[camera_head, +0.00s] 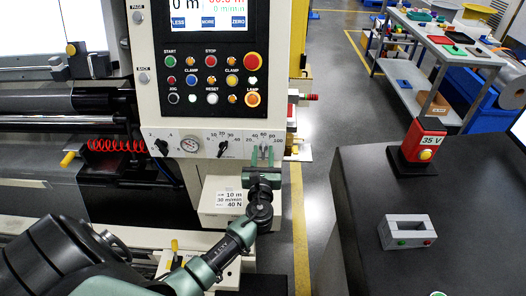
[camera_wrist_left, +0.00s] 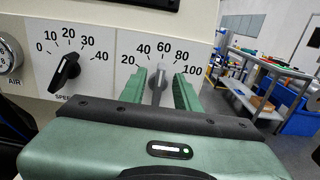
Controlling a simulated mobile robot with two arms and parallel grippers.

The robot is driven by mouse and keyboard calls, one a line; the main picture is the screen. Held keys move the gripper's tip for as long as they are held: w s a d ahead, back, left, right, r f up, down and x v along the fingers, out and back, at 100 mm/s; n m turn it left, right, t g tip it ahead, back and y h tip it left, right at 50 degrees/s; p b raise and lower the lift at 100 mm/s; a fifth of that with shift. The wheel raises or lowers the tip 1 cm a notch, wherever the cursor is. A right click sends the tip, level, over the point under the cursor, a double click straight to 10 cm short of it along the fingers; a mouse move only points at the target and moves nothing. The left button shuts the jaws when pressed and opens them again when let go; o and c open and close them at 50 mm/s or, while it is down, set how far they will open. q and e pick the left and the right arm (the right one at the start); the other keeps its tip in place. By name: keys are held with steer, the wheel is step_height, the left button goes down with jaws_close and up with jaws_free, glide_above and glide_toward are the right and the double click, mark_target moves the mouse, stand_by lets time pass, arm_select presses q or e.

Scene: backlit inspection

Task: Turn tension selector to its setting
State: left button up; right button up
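The tension selector is a grey knob (camera_wrist_left: 159,84) on the white panel strip, on a scale marked 20 to 100. Its pointer stands upright, close to the 60 mark. My left gripper (camera_wrist_left: 164,94) has its two green fingers on either side of the knob, with a visible gap between fingers and knob. In the head view the left gripper (camera_head: 262,157) reaches up to the right end of the strip and largely hides the selector. A label card (camera_head: 230,199) below reads 10 m, 30 m/min and 40 N. My right gripper is not in view.
A black speed knob (camera_wrist_left: 65,72) sits left of the selector, with an air gauge (camera_head: 190,145) further left. Buttons (camera_head: 211,80) and a screen (camera_head: 208,16) are above. A dark table (camera_head: 370,235) stands at right, beyond an open floor aisle.

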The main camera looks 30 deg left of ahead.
arm_select(q)
steer(key=shift+w+a, duration=0.1)
jaws_close()
steer(key=shift+s+a+f+n+b, duration=0.1)
steer(key=shift+s+a+n+b, duration=0.05)
steer(key=shift+n+b, duration=1.1)
steer(key=shift+s+a+f+n+b, duration=0.15)
steer(key=shift+n+b, duration=0.6)
steer(key=shift+n, duration=0.9)
steer(key=shift+r, duration=0.1)
jaws_free()
